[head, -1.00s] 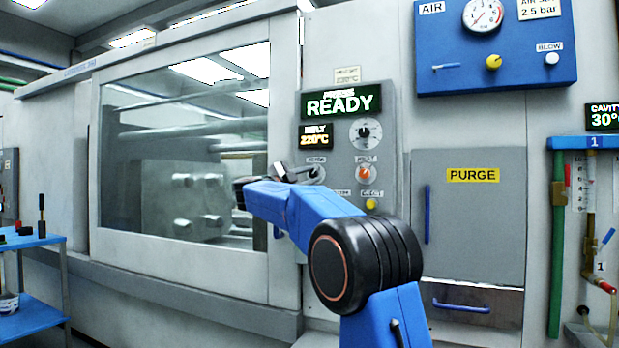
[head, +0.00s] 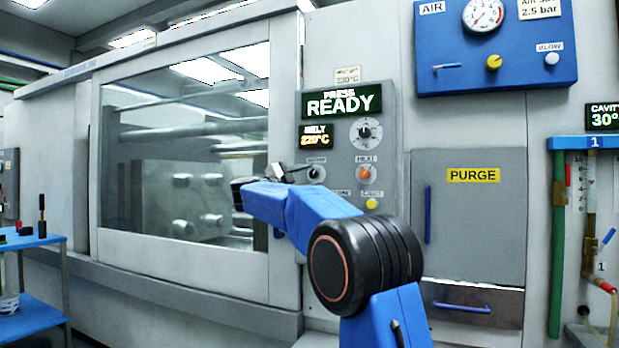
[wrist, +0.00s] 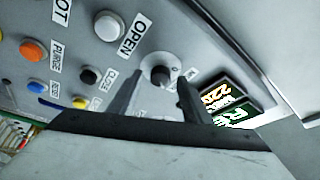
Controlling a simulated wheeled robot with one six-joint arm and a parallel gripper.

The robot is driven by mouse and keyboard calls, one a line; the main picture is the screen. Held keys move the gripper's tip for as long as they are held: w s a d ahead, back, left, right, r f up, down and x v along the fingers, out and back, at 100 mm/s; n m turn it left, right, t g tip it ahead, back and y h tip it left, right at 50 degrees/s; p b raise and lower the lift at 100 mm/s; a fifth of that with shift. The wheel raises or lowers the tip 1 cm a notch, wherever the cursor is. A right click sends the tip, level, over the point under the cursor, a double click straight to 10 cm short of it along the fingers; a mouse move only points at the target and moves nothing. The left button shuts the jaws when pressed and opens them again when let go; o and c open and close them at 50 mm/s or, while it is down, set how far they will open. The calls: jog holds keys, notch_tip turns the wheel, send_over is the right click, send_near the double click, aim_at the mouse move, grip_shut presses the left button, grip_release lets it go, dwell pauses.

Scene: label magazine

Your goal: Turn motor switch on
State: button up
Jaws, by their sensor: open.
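The motor switch is a small dark rotary knob on a pale round plate, low left on the grey control panel in the head view (head: 316,173). In the wrist view the dark knob (wrist: 160,76) shows between my two fingertips, with its label partly hidden. My gripper (head: 289,172) is at the left edge of the panel, beside the knob in the head view. In the wrist view my gripper (wrist: 160,84) is open, with one finger on each side of the knob and visible gaps. I cannot tell how deep the fingers reach around it or which way the knob points.
The READY display (head: 341,101) and melt display (head: 315,136) are above. Several buttons, including a white one (wrist: 107,26), line the panel in the wrist view. A window frame (head: 284,100) borders the left.

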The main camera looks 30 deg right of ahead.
jog(key=v, duration=1.6)
jog(key=shift+a, duration=0.2)
jog(key=shift+s, duration=0.1)
